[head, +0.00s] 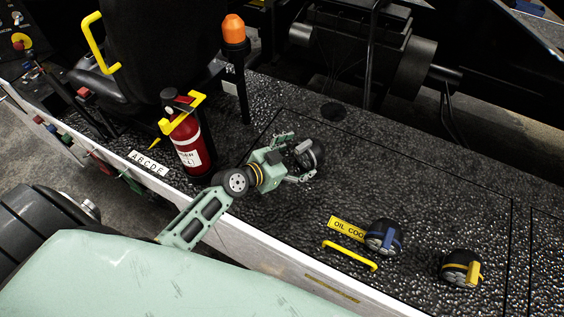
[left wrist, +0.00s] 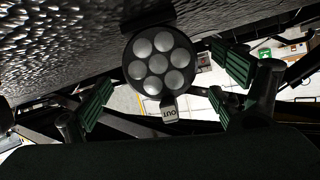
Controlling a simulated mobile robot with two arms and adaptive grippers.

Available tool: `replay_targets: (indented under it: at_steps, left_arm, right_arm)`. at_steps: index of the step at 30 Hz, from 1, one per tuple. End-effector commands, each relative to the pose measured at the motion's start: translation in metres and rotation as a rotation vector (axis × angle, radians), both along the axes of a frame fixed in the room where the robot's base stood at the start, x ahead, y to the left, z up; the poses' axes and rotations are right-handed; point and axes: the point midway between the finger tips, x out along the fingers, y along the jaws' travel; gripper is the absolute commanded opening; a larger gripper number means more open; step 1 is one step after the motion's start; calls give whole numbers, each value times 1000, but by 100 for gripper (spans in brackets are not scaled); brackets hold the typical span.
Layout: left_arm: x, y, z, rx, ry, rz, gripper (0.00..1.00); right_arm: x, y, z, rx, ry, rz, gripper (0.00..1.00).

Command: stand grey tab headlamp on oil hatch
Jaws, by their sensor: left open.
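The grey tab headlamp (head: 314,152) is dark and round, at the fingers of my left gripper (head: 296,158) in the head view. In the left wrist view the headlamp (left wrist: 158,62) shows its several round lenses, with a grey tab (left wrist: 169,110) marked OUT below. My left gripper's fingers (left wrist: 160,95) are apart, on either side of it, with gaps showing. The oil hatch (head: 300,226) is a dark textured panel with thin seams, a yellow label reading "OIL COO" and a yellow handle. The lamp appears over its far left part; I cannot tell whether it rests there. My right gripper is out of view.
A blue tab headlamp (head: 382,237) stands by the label (head: 347,229), and a yellow tab headlamp (head: 461,268) stands further right. A red extinguisher (head: 187,140) and an orange beacon (head: 234,31) stand left of the gripper. Between handle (head: 349,256) and gripper the deck is bare.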

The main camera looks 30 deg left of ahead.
Motion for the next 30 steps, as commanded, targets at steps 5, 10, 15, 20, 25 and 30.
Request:
replay_targets:
  at_steps: [5,10,15,20,25,30]
  left_arm:
    - [-36,15,13,4,1,-2,88]
    - [-62,27,25,4,1,-2,88]
    - [-76,33,33,2,0,-2,88]
    - [-79,34,36,1,0,-1,88]
    - [-79,34,36,1,0,-1,88]
    - [-79,34,36,1,0,-1,88]
  right_arm:
    - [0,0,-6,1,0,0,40]
    - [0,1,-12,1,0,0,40]
    - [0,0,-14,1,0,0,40]
    - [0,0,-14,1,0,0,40]
    - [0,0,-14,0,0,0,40]
    - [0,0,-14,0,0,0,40]
